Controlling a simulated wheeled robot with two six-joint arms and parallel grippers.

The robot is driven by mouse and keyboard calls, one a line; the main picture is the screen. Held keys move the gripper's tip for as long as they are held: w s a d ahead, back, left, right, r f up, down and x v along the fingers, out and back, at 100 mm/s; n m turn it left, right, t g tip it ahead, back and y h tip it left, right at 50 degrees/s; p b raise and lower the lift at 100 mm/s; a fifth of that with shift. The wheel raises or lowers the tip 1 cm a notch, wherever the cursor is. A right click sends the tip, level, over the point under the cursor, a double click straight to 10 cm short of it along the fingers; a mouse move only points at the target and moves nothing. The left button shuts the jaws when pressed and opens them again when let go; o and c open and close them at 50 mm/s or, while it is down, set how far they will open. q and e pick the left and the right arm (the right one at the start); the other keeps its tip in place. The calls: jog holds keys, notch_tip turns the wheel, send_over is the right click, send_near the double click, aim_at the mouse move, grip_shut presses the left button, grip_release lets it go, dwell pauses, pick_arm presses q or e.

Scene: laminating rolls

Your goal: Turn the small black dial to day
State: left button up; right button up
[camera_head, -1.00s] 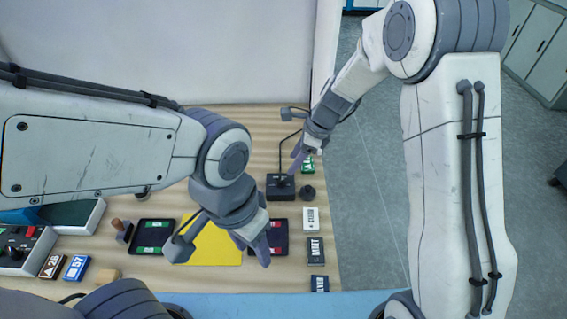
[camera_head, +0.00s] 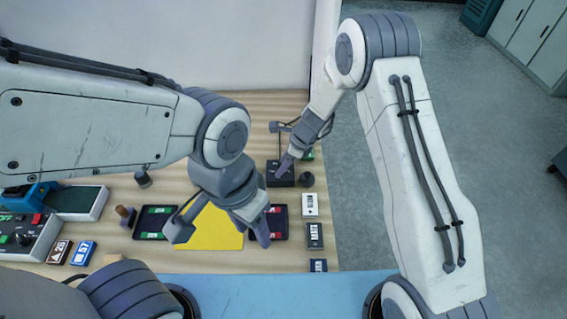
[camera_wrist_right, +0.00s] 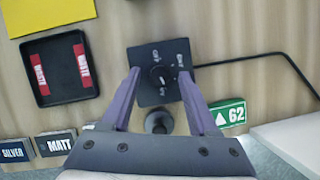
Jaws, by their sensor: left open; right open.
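The small black dial (camera_wrist_right: 160,76) is a round knob on a square black box with white lettering around it, too blurred to read surely. The box (camera_head: 274,180) stands at the right part of the table in the head view, partly hidden by my right gripper. My right gripper (camera_head: 284,166) is over the box; in the right wrist view its open fingers (camera_wrist_right: 159,72) stand on either side of the dial, with nothing held between them. My left gripper (camera_head: 221,236) is open and empty above the yellow sheet and the dark tray beside it.
A black round knob-like object (camera_wrist_right: 158,122) stands close beside the box. A black cable (camera_wrist_right: 255,59) runs from the box. A green 62 block (camera_wrist_right: 228,115), a MATT block (camera_wrist_right: 55,142) and a tray with red WASTE labels (camera_wrist_right: 58,90) are near.

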grip_shut()
